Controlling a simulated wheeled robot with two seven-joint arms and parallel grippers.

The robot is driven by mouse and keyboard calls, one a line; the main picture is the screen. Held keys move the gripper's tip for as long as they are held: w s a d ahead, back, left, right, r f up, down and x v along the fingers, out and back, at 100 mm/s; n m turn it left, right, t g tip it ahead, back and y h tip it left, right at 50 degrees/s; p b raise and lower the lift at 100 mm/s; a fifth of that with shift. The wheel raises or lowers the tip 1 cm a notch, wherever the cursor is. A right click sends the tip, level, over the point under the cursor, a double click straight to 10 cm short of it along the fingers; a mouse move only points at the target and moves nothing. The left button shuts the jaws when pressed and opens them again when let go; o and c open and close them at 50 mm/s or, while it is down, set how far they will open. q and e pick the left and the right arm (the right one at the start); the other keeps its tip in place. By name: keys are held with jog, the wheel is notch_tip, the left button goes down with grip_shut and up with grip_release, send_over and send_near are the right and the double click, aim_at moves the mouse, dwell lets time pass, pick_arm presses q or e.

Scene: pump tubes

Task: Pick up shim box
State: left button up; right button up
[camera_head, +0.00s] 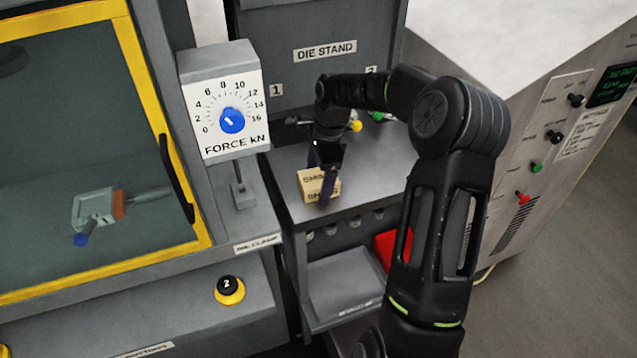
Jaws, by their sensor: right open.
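The shim box (312,183) is a small tan box with dark lettering, partly readable as "SHIM". It sits on the grey shelf of the die stand (372,180), near the front left. My right gripper (324,190) points down over the box from above. It is open, with a dark finger in front of the box's face that covers part of the lettering. Whether the fingers touch the box I cannot tell. My right arm comes in from the lower right and reaches over the shelf. My left gripper is not in view.
A force gauge (222,95) with a blue knob stands left of the shelf. Further left is a yellow-framed press window (133,85). Yellow and green knobs (356,126) show behind my gripper. A red object (385,246) lies below the shelf. A control cabinet (550,150) stands right.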

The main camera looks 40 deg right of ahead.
aim_at(318, 177)
jog(key=shift+f, duration=0.25)
dwell(0.5)
jog(key=c, duration=1.8)
jog(key=shift+o, duration=0.2)
jog(key=shift+r, duration=0.1)
notch_tip(318, 177, up, 10)
jog(key=shift+r+b, duration=0.2)
jog(key=shift+b, duration=0.4)
